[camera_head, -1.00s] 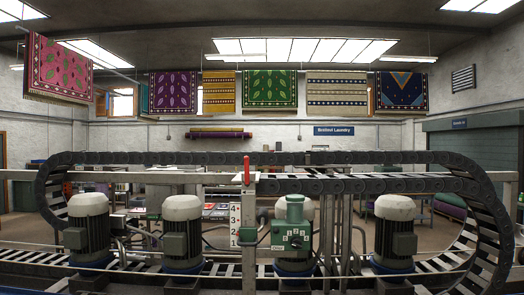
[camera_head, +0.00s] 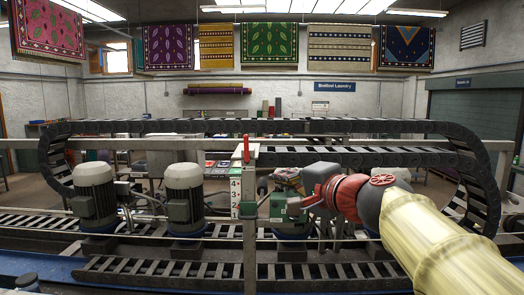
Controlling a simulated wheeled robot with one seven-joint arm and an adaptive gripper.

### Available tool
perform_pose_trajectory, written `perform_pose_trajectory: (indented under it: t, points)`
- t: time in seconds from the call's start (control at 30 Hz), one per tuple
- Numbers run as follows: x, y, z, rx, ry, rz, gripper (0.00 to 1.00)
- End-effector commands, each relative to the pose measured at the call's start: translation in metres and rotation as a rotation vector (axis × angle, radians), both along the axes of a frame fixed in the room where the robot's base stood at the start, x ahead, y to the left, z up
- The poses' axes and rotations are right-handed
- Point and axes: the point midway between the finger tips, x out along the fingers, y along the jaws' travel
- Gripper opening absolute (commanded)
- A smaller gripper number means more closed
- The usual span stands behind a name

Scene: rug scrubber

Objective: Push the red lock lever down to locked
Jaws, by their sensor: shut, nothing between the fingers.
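The red lock lever (camera_head: 246,147) stands upright at the top of a grey post, left of the picture's middle. A white plate (camera_head: 235,194) with black numbers is fixed to the post below it. My arm reaches in from the lower right, with a cream link, a dark joint and a red wrist. My gripper (camera_head: 294,207) is at its left end, lower than the lever and to its right, apart from it. It is shut and small in the picture.
A black cable chain (camera_head: 200,127) loops behind the post. Grey motors (camera_head: 95,197) stand to the left, with slatted conveyor tracks (camera_head: 180,271) in front. Rugs (camera_head: 268,45) hang far behind. The space directly above the lever is clear up to the cable chain behind.

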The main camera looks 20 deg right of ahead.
Motion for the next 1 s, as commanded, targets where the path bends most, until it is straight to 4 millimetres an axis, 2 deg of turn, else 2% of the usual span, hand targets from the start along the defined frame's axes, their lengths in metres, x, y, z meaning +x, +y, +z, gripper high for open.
perform_pose_trajectory:
  t: [0.1, 0.3, 0.73, 0.87, 1.0]
  points:
    - [0.014, -0.025, 0.030, 0.099, -0.057, -0.055, 0.00]
    - [0.023, -0.042, 0.050, 0.176, -0.099, -0.092, 0.00]
    - [0.027, -0.042, 0.051, 0.180, -0.100, -0.092, 0.00]
    - [0.042, -0.040, 0.051, 0.180, -0.099, -0.091, 0.00]
    - [0.068, -0.036, 0.051, 0.180, -0.098, -0.090, 0.00]
